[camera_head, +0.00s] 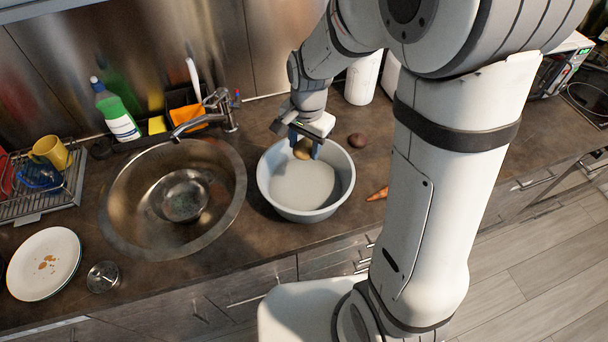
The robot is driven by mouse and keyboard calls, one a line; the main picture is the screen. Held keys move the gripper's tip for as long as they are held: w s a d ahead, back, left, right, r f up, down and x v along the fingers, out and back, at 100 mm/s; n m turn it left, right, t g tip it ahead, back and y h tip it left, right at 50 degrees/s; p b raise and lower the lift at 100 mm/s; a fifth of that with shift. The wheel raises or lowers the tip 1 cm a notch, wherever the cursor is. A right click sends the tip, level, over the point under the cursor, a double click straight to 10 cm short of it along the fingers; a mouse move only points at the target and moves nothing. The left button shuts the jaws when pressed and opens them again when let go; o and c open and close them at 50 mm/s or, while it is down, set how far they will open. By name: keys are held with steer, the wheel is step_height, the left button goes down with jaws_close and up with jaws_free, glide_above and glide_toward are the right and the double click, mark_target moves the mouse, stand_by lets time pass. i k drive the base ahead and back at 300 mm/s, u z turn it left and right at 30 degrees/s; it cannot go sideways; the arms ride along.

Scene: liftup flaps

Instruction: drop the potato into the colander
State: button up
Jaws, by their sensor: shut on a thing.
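My gripper (304,146) is shut on a yellowish-brown potato (302,152) and points down. It is over the back part of a pale blue-grey basin (265,190) on the counter; the picture does not show clearly how far the potato is above the basin's floor. The basin looks otherwise empty. A round metal bowl-like vessel (181,212), which looks like the colander, sits inside the round steel sink (118,215) to the left. Its holes are hard to make out. My gripper is well to the right of it.
The tap (200,121) stands behind the sink, between the vessel and my gripper. A dark brown round vegetable (357,140) and a carrot (378,193) lie right of the basin. A plate (45,262), glass (103,277) and dish rack (70,186) stand left. A soap bottle (117,115) is behind.

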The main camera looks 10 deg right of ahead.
mark_target(191, 205)
steer(key=k, duration=1)
